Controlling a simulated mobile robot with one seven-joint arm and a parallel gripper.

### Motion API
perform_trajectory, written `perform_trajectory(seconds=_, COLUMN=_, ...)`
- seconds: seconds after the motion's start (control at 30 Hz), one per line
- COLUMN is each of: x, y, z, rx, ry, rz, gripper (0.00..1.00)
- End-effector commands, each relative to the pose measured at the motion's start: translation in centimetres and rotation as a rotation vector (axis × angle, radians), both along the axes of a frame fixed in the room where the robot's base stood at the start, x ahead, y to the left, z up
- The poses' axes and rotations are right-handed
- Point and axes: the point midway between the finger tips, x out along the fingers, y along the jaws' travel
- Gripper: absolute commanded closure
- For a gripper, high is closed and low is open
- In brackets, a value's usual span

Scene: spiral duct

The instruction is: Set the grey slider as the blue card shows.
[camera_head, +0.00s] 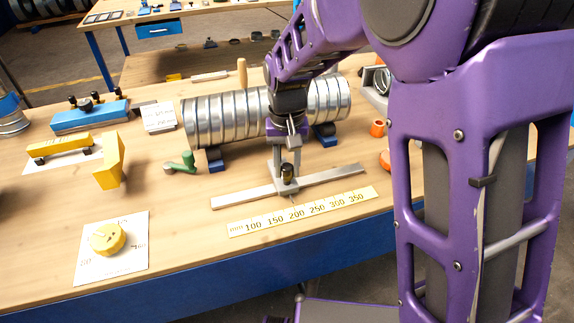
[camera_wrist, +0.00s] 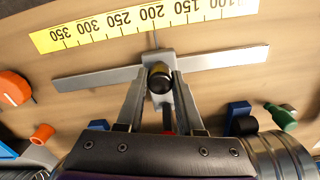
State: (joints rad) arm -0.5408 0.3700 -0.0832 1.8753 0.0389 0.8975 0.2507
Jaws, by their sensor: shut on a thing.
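The grey slider (camera_head: 284,187) sits on a pale metal rail (camera_head: 335,177) at the front of the bench. Its thin pointer reaches toward the yellow scale (camera_head: 320,208), close to the 200 mark. The scale runs from 100 to 350 in mm. The slider (camera_wrist: 145,65) also shows in the wrist view, with its dark round knob (camera_wrist: 160,79). My gripper (camera_head: 287,163) comes down from above and is shut on the knob. In the wrist view, my gripper's fingers (camera_wrist: 160,92) stand on either side of it. I cannot make out a blue card in either view.
A ribbed metal duct (camera_head: 225,118) lies on blue supports behind the rail. A white card with a yellow dial (camera_head: 107,238) lies at front left. Orange rings (camera_head: 377,128) lie right.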

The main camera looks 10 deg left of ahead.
Motion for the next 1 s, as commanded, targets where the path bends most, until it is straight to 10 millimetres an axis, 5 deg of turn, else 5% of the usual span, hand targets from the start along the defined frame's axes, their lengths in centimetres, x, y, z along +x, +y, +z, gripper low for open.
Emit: perform_trajectory(seconds=1.0, x=0.05, y=0.01, z=0.09, rx=0.001, ry=-0.001, rz=0.0, gripper=1.0)
